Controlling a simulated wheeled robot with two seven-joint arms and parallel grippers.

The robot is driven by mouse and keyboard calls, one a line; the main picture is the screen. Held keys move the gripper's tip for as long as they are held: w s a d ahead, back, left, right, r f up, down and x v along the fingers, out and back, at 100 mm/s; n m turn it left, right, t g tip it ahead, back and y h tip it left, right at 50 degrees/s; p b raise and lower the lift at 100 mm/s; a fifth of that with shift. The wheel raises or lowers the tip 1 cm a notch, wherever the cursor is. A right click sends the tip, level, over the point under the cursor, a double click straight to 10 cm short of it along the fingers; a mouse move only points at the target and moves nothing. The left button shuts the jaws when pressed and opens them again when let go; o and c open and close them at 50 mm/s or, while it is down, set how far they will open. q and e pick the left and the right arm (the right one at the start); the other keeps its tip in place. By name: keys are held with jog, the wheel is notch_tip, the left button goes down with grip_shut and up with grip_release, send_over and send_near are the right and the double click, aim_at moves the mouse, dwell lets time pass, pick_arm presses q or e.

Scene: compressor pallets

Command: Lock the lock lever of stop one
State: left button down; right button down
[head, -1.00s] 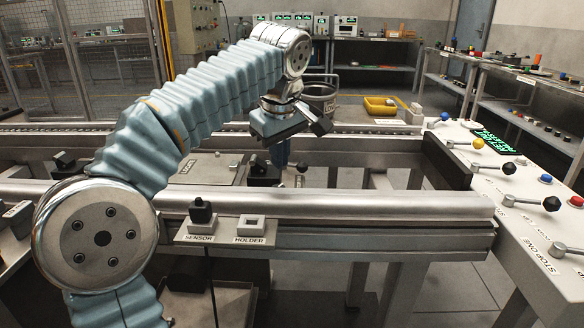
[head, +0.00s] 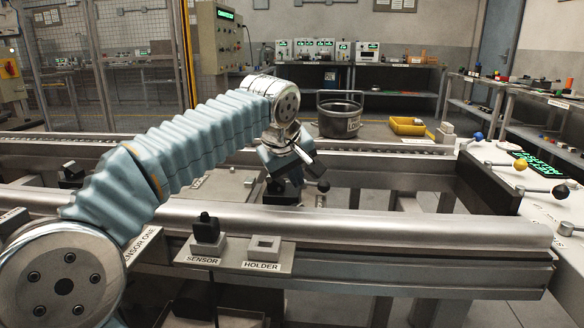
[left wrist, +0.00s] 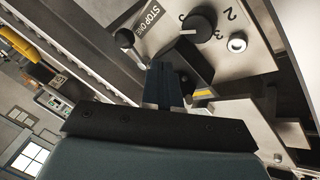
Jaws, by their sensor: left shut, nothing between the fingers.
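My left gripper (head: 288,183) reaches over the front rail and points down, shut and empty, near a dark ball knob (head: 323,186) on a short stem. In the left wrist view, the shut fingers (left wrist: 162,72) are beside a lever with a dark ball knob (left wrist: 125,38). A plate labelled STOP ONE (left wrist: 148,17) lies by that lever. My right gripper is not in view.
The long front rail (head: 400,226) lies under my arm, with a sensor block (head: 207,238) and a holder (head: 264,247) on its near side. A console with ball-ended levers (head: 520,180) stands at right. In the wrist view, a black dial (left wrist: 199,25) and round button (left wrist: 237,43) are close by.

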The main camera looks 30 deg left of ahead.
aim_at(327, 183)
pick_arm(q)
jog(key=w+f, duration=0.2)
jog(key=w+d, duration=0.1)
jog(key=w, duration=0.1)
jog(key=shift+w+f, duration=0.1)
jog(key=shift+f, duration=0.3)
jog(key=shift+w+d+f, duration=0.15)
jog(key=shift+w+d, duration=0.05)
jog(key=shift+w, duration=0.2)
jog(key=shift+w+d+r+p, duration=0.15)
jog(key=shift+w+d+p, duration=0.25)
jog(key=shift+w+p, duration=0.2)
jog(key=shift+w+d+r+p, duration=0.1)
jog(key=shift+w+d+p, duration=0.3)
jog(key=shift+w+p, duration=0.15)
jog(key=shift+w+f, duration=0.1)
jog(key=shift+w, duration=0.2)
jog(key=shift+f, duration=0.1)
